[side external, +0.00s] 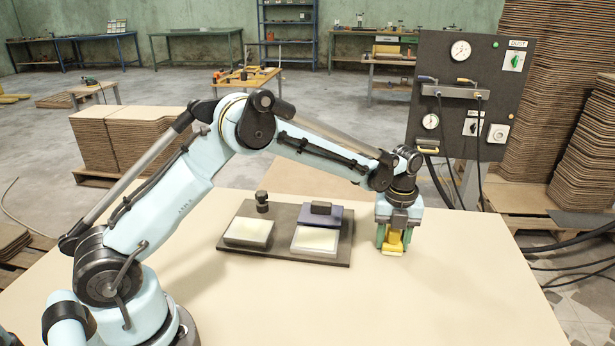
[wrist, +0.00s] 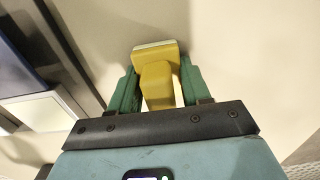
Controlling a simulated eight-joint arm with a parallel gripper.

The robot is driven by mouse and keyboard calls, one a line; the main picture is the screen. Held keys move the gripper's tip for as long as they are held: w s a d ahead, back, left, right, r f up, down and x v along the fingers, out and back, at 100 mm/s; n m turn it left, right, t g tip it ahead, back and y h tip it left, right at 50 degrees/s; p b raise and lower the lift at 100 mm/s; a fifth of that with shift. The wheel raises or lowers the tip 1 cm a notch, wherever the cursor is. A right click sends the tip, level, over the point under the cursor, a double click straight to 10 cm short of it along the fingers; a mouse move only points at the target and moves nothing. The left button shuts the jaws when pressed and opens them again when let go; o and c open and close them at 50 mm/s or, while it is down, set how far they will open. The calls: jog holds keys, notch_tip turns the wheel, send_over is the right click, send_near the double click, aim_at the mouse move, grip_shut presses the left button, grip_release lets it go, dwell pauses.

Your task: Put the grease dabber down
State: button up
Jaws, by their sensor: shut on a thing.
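The grease dabber (side external: 393,242) is a yellow block with a narrower yellow grip and a pale strip along one edge. My gripper (side external: 394,232) points down at the right of the dark tray and is shut on the dabber's grip, with a green finger on each side. In the wrist view the dabber (wrist: 157,75) sits between the green fingers of my gripper (wrist: 155,88). The dabber is at or just above the tabletop; I cannot tell if it touches.
A dark tray (side external: 228,246) on the pale table (side external: 440,300) holds two pale pads (side external: 316,240), a purple block (side external: 323,218) and a black knob (side external: 262,202). A gauge panel (side external: 468,95) stands behind at the right. The table's front and right are clear.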

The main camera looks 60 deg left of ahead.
jog(key=shift+f, duration=0.2)
jog(key=shift+f, duration=0.35)
jog(key=o, duration=1.2)
notch_tip(320, 180, up, 13)
jog(key=shift+f, duration=0.1)
jog(key=shift+s+r+n, duration=0.2)
jog(key=shift+r+n, duration=0.1)
jog(key=shift+r, duration=0.25)
jog(key=s+a+r+n+t, duration=0.1)
jog(key=s+r+n+t, duration=0.1)
jog(key=s+r+n, duration=0.4)
jog(key=s+a+f+n+t, duration=0.1)
jog(key=s+n, duration=0.4)
jog(key=n, duration=0.1)
jog(key=s+f+n+t, duration=0.2)
jog(key=s+n, duration=0.3)
jog(key=n, duration=0.2)
jog(key=s+a+f+n+t, duration=0.1)
jog(key=s+f+n+t, duration=0.1)
jog(key=s+n, duration=0.4)
jog(key=shift+s+a+n, duration=0.1)
jog(key=shift+a+n, duration=0.2)
jog(key=shift+n, duration=0.4)
